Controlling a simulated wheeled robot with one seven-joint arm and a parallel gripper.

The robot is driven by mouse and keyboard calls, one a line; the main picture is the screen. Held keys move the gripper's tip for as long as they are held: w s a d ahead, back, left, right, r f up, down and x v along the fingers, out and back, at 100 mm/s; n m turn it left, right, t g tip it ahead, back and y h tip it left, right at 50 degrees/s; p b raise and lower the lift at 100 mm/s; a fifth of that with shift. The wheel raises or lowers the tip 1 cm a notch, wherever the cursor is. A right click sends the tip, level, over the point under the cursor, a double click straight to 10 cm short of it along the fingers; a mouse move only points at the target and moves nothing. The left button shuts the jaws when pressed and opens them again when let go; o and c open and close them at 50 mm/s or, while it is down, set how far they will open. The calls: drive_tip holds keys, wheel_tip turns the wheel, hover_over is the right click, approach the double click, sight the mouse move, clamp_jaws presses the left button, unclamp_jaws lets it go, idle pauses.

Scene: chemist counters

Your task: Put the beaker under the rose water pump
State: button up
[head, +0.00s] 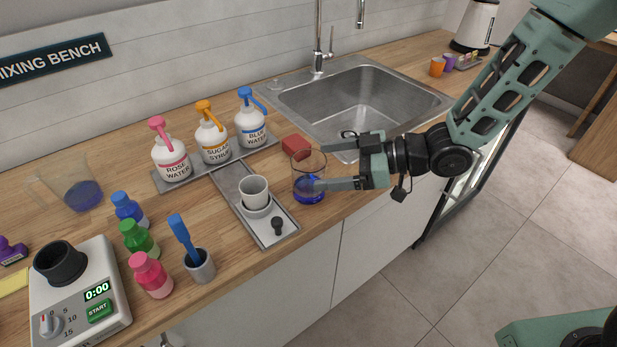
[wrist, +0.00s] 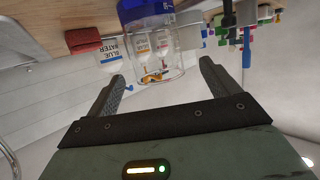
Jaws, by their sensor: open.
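A clear glass beaker (head: 309,168) with blue at its bottom stands upright on the counter in front of the sink's left corner. My gripper (head: 318,164) is open, reaching in from the right, with one finger on the beaker's far side and one on its near side. In the wrist view the beaker (wrist: 158,55) shows between the spread fingertips; whether they touch it I cannot tell. The rose water pump (head: 171,162), a white bottle with a pink head, stands leftmost of three pumps on a grey tray (head: 165,187).
The sugar syrup pump (head: 213,147) and blue water pump (head: 251,128) stand beside it. A metal strip (head: 231,180) holding a white cup (head: 254,190) lies between beaker and rose water. A red block (head: 296,146) sits behind the beaker. Small bottles (head: 140,240) stand front left.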

sight(308, 167)
drive_tip(key=x, duration=0.3)
drive_tip(key=p+x, duration=0.1)
drive_tip(key=x, duration=0.1)
drive_tip(key=shift+w+f, duration=0.15)
drive_tip(key=shift+f, duration=0.2)
drive_tip(key=c, duration=1.3)
drive_tip(key=shift+o, duration=0.2)
drive_tip(key=shift+r, duration=0.2)
wheel_tip(308, 167, up, 10)
drive_tip(key=shift+f, duration=0.25)
